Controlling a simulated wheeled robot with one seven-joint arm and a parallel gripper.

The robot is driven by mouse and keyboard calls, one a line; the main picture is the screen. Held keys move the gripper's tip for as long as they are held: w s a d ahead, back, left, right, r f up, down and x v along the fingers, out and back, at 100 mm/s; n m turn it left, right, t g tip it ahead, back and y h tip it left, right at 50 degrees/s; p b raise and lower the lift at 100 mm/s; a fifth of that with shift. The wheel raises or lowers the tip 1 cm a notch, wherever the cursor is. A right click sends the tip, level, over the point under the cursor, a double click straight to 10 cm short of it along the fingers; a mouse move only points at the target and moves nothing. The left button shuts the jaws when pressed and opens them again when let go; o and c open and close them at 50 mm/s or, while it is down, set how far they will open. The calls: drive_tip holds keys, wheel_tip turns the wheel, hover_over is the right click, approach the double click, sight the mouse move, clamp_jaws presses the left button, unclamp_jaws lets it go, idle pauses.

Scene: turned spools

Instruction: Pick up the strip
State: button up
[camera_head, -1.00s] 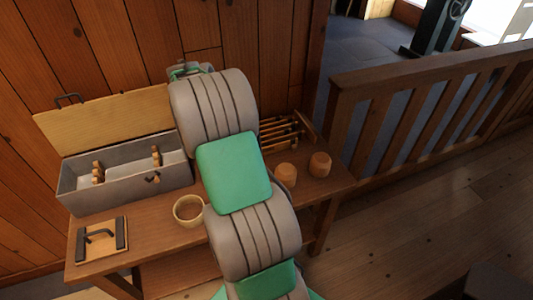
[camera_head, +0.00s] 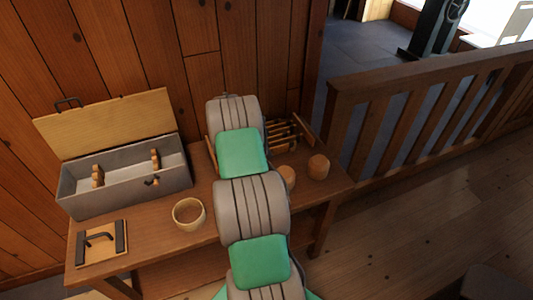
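I cannot make out a separate strip in the head view; it may be hidden behind my arm. My grey and green arm reaches across the middle of the workbench (camera_head: 150,239) towards the wall. Its far end is over a wooden rack with thin rods (camera_head: 284,136), and covers the middle of it. My gripper is hidden behind the arm's own links, so its fingers and anything between them do not show.
An open grey box (camera_head: 122,195) with turned wooden pieces stands at the back left. A board with a dark handle (camera_head: 101,243) lies in front of it. A round wooden bowl (camera_head: 188,213) stands left of my arm, and a wooden cup (camera_head: 318,167) right. A railing (camera_head: 430,82) borders the right.

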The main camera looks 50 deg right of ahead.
clamp_jaws()
idle(0.4)
